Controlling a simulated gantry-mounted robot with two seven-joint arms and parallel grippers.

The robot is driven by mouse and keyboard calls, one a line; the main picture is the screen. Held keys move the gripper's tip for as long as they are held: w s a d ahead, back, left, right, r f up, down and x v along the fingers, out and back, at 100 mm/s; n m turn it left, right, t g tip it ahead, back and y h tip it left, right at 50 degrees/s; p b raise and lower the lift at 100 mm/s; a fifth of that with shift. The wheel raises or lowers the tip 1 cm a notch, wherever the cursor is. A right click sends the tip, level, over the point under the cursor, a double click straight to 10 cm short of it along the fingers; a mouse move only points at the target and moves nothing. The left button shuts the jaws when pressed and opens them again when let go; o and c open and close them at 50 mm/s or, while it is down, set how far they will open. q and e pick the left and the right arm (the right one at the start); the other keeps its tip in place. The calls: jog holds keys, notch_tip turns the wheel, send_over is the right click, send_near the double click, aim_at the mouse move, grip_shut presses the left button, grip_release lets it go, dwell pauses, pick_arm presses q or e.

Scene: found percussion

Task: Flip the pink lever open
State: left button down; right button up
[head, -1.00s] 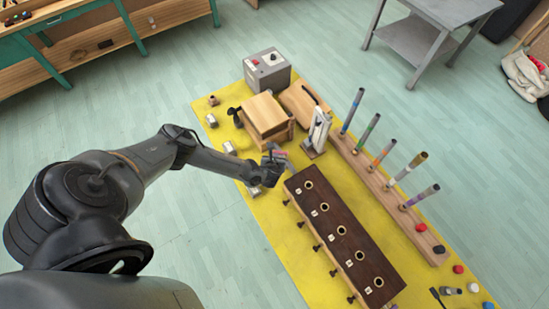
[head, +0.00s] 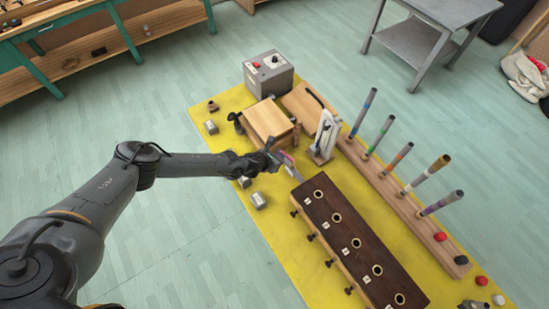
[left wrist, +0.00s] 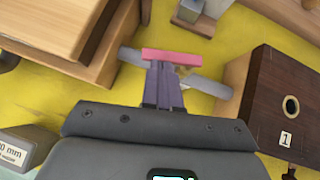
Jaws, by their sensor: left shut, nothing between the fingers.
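The pink lever (left wrist: 172,57) is a short pink bar. In the left wrist view it lies crosswise just beyond my fingertips, over a grey metal strip (left wrist: 209,87) that runs beneath it. In the head view the pink lever (head: 286,157) is small, beside the near end of the wooden box. My left gripper (head: 274,157) is shut and empty, with its fingertips close to the lever. Its purple-grey fingers (left wrist: 164,86) point at the bar's near side; I cannot tell whether they touch it. My right gripper is not in view.
A dark wooden block with several holes (head: 352,240) stands to the right. A light wooden box (head: 267,119) and a white upright device (head: 325,134) stand close behind. A wooden rail with several coloured tubes (head: 376,175) is farther right. Small metal weights (head: 258,200) lie nearby.

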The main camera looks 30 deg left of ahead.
pick_arm(q)
jog(key=shift+w+d, duration=0.1)
jog(key=shift+d, duration=0.05)
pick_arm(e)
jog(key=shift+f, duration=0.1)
pick_arm(q)
jog(key=shift+w+d, duration=0.15)
jog(key=shift+d, duration=0.35)
jog(key=s+a+r+p, duration=0.1)
jog(key=s+a+r, duration=0.3)
jog(key=s+r, duration=0.3)
jog(key=shift+s+a+p, duration=0.2)
jog(key=shift+s+p, duration=0.2)
jog(key=shift+s, duration=1.35)
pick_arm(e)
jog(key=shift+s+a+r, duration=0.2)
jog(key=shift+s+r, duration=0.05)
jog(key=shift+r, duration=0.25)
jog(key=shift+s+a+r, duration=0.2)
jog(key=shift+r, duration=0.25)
